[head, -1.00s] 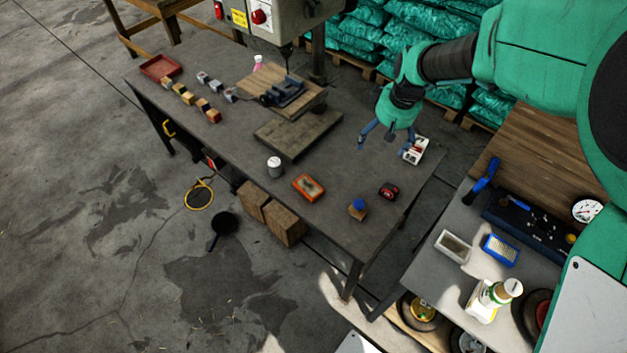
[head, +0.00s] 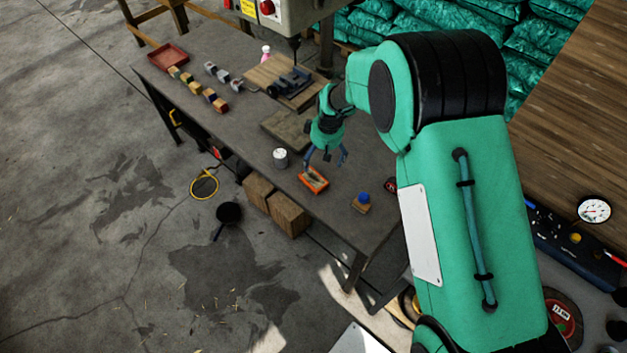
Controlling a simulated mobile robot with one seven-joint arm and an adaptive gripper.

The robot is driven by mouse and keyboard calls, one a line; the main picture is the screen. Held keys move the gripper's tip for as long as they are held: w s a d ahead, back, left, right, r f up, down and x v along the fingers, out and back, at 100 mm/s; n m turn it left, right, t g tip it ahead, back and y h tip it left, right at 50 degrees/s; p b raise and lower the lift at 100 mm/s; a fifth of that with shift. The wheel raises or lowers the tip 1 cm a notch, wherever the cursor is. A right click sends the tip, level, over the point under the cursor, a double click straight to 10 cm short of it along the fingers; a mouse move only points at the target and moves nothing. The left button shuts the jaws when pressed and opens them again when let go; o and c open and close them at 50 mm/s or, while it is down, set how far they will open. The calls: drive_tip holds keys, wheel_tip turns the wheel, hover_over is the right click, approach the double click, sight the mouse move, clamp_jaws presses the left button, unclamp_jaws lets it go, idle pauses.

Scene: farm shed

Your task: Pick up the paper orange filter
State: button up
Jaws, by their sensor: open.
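The orange filter (head: 314,181), a small rectangular piece with an orange frame and a darker middle, lies on the dark workbench (head: 330,204) near its front edge. My gripper (head: 325,162) is over the far side of the filter, fingers spread and pointing down. The fingers look empty. They overlap the filter's far part in this view, and I cannot tell whether they touch it.
A white can (head: 280,158) stands just left of the filter. A blue-topped wooden block (head: 361,203) lies to its right. A wooden board (head: 287,131) and a drill press vise (head: 291,83) are behind.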

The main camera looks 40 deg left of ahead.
drive_tip(key=shift+f, duration=0.1)
hover_over(316, 176)
drive_tip(key=d, duration=0.1)
drive_tip(key=shift+d+f+b, duration=0.1)
drive_tip(key=shift+f+b, duration=0.35)
drive_tip(key=shift+f, duration=3.7)
drive_tip(key=shift+a+f+b, duration=0.2)
drive_tip(key=shift+a+f, duration=0.05)
drive_tip(key=shift+f, duration=1.05)
drive_tip(key=shift+a+f+b, duration=0.2)
drive_tip(key=shift+f, duration=1.1)
drive_tip(key=c, duration=1.3)
